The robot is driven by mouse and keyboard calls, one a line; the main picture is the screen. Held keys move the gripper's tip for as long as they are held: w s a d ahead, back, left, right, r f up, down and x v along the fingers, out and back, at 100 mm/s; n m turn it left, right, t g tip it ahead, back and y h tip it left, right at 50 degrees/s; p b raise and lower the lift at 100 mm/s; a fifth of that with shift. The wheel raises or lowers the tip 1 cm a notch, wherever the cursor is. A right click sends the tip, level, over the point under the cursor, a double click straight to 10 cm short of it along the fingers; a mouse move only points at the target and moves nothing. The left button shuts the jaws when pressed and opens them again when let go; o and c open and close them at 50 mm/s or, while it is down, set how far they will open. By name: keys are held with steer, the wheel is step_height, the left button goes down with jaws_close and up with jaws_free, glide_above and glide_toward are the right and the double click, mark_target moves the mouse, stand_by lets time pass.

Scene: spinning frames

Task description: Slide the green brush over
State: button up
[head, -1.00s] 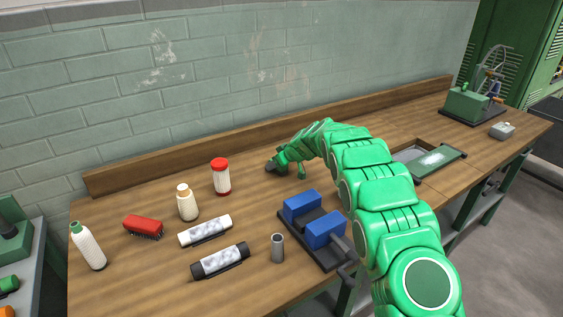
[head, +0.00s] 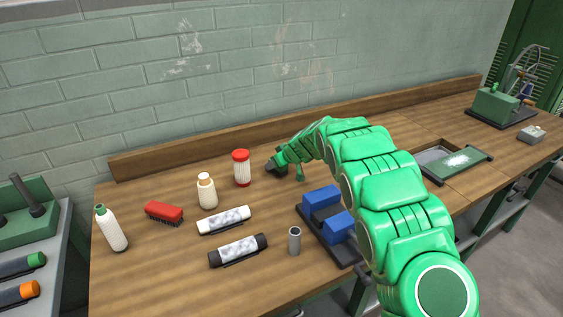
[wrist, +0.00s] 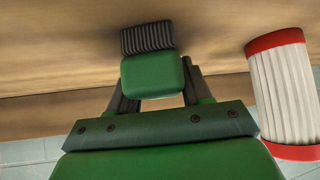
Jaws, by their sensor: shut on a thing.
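The green brush (wrist: 152,76), a green block with dark ridged bristles, is between the fingers of my gripper (wrist: 158,88) in the wrist view. My gripper is shut on it. In the head view my gripper (head: 275,167) is low at the back of the bench, just right of the red-and-white jar (head: 242,170). The brush is not clearly visible there. The jar also stands close by on the right of the wrist view (wrist: 283,95), apart from the brush. I cannot tell whether the bristles touch the wood.
A wooden backboard (head: 180,161) runs along the wall.

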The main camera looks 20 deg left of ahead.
steer(key=shift+s+a, duration=0.35)
steer(key=o, duration=1.1)
steer(key=shift+v, duration=3.85)
steer(key=shift+d, duration=0.15)
